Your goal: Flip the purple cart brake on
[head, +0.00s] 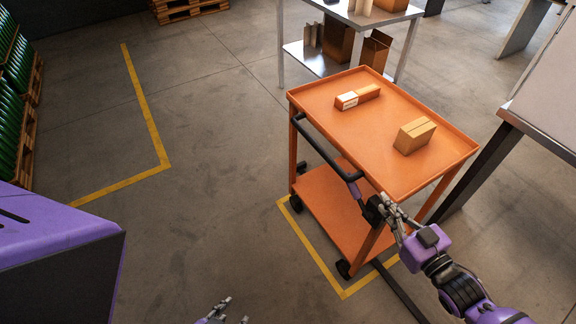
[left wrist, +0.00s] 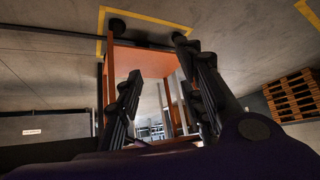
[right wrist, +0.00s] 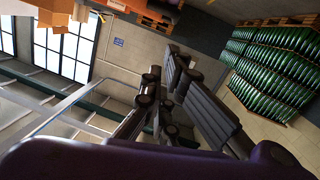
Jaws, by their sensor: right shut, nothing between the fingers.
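The orange cart (head: 330,205) stands on the floor with a black push handle (head: 325,150) along its left side. A small purple-tinted lever (head: 356,190) appears to hang near the handle's near end; its position is too small to tell. My right gripper (head: 384,205) is shut and empty, right beside the handle's near end and the cart's near corner; I cannot tell whether it touches. My left gripper (head: 222,310) is open and empty, low at the bottom edge, well apart from the cart. The left wrist view also shows the cart (left wrist: 150,60) beyond its spread fingers.
An orange-and-white box (head: 358,97) and a cardboard box (head: 415,136) lie on the cart's top tray. A metal shelf (head: 305,58) stands behind, a table (head: 545,100) at right. Yellow tape (head: 312,255) marks the floor around the cart. The floor left of the cart is clear.

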